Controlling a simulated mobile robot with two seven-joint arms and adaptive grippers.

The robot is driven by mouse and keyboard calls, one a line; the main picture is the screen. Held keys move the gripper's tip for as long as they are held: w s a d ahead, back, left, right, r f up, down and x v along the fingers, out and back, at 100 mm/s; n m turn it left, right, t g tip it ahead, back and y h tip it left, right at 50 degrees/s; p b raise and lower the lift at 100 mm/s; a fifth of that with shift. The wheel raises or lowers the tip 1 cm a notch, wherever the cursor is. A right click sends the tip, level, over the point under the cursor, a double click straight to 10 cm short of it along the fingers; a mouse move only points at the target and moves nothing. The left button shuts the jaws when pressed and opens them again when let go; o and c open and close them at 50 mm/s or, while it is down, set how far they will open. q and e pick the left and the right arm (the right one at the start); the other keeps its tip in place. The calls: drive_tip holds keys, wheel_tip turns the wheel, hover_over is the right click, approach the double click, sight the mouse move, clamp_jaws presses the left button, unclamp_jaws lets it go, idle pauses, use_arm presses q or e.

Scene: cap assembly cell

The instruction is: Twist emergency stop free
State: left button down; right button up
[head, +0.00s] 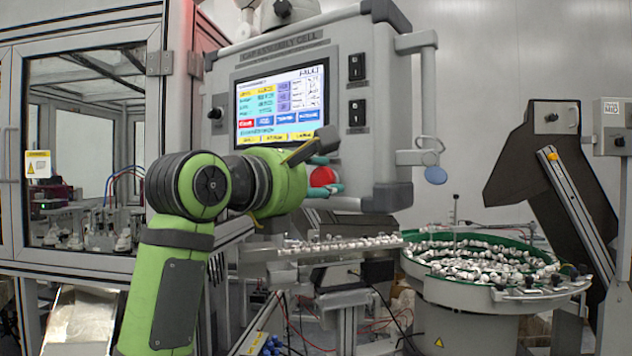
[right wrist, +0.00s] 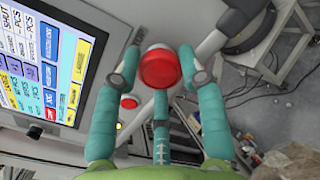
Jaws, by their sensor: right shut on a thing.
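The emergency stop is a round red button (head: 322,177) at the lower right of the control panel (head: 390,110). In the right wrist view the red button (right wrist: 161,68) sits between the teal fingers. My right gripper (head: 324,175) reaches the panel face from the left, with one finger above the button and one below it. In the right wrist view the gripper (right wrist: 160,66) is shut on the button's sides, and a third finger shows below it. My left gripper is not in view.
The panel has a lit touchscreen (head: 281,104) and black rocker switches (head: 357,67). A smaller red round part (right wrist: 129,102) shows beside the left finger. A feeder bowl (head: 480,262) full of small parts stands right, with a feed track (head: 340,246) below the panel. A glazed cabinet (head: 85,130) stands left.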

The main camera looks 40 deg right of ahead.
drive_tip(key=shift+r, duration=0.25)
idle(0.3)
drive_tip(key=o, duration=1.2)
drive_tip(key=shift+c, duration=0.2)
drive_tip(key=shift+d+f, duration=0.15)
drive_tip(key=shift+a, duration=0.35)
drive_tip(key=v, duration=1.1)
drive_tip(key=shift+a, duration=0.15)
